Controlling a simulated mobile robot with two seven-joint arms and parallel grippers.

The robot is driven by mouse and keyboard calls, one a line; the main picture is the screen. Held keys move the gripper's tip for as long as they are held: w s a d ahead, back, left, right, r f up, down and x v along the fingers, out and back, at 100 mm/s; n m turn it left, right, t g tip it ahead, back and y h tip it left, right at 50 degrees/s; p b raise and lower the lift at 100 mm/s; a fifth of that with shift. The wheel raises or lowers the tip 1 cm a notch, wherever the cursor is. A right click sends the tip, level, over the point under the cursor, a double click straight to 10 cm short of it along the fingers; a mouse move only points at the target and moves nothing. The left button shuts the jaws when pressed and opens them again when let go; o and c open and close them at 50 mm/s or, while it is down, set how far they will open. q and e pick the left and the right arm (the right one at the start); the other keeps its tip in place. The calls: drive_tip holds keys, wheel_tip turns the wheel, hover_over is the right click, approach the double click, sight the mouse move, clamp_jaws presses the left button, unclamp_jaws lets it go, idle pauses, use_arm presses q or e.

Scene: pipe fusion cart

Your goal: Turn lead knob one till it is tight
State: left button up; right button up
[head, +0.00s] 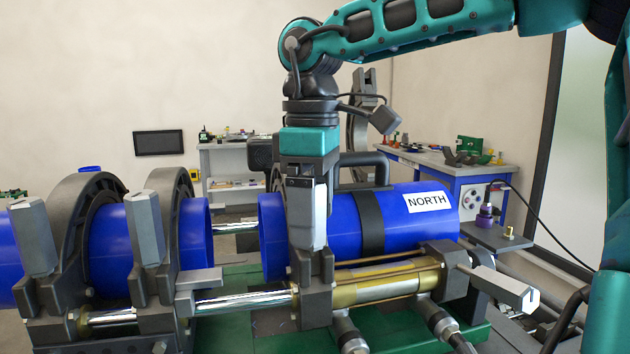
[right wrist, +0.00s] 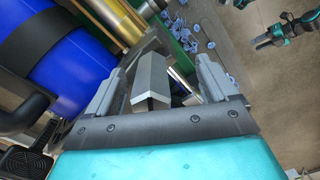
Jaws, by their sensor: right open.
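A grey six-sided knob (right wrist: 151,82) stands between the spread fingers of my right gripper (right wrist: 160,88) in the right wrist view. There is a gap beside the knob, so the fingers are open around it and not closed on it. In the head view my right gripper (head: 313,262) points straight down at the near side of the blue pipe marked NORTH (head: 408,208). There the gripper mostly hides the knob. Which number the knob bears cannot be read.
Similar upright grey knobs (head: 147,228) stand on the clamps at the left. Another grey knob (head: 507,289) sticks out at the right. A brass cylinder (head: 385,283) runs beside the pipe. A black handle (head: 362,158) arches above it. Workbenches stand behind.

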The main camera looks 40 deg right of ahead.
drive_tip(key=shift+w+d+r, duration=0.15)
drive_tip(key=shift+w+d, duration=0.1)
drive_tip(key=shift+r+p, duration=0.45)
drive_tip(key=shift+r, duration=0.05)
wheel_tip(320, 180, up, 5)
drive_tip(key=p, duration=0.4)
drive_tip(key=shift+f, duration=0.1)
drive_tip(key=shift+c, duration=0.5)
